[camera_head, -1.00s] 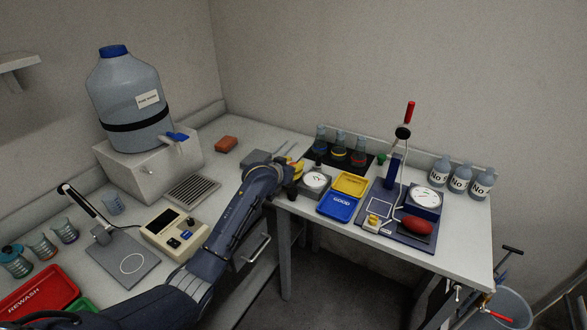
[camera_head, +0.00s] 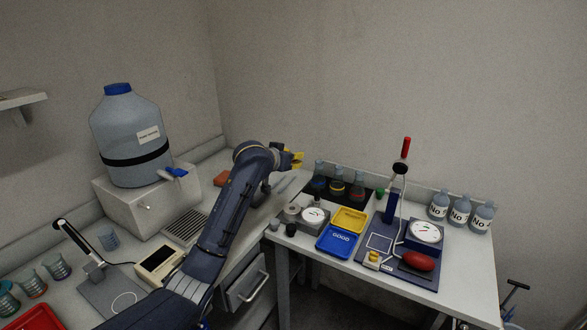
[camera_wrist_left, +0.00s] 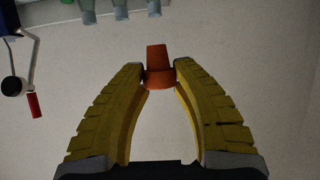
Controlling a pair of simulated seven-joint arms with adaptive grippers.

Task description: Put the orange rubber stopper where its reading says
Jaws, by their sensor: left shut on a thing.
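My left gripper (camera_head: 297,160) has yellow fingers and is raised above the back left of the right-hand table. In the left wrist view its fingertips (camera_wrist_left: 158,77) are shut on an orange rubber stopper (camera_wrist_left: 157,58). The stopper cannot be made out clearly in the head view. A small white dial gauge (camera_head: 313,216), a yellow tray (camera_head: 349,220) and a blue tray marked GOOD (camera_head: 338,247) are on the table below. A larger dial (camera_head: 426,231) is on a dark blue board with a red bulb (camera_head: 419,261). My right gripper is out of view.
Flasks (camera_head: 337,187) stand on a dark mat at the back, with a small green stopper (camera_head: 380,193) nearby. Bottles marked No (camera_head: 460,212) stand at the back right. The left bench has a large water jug (camera_head: 130,135) and a red tray (camera_head: 35,318).

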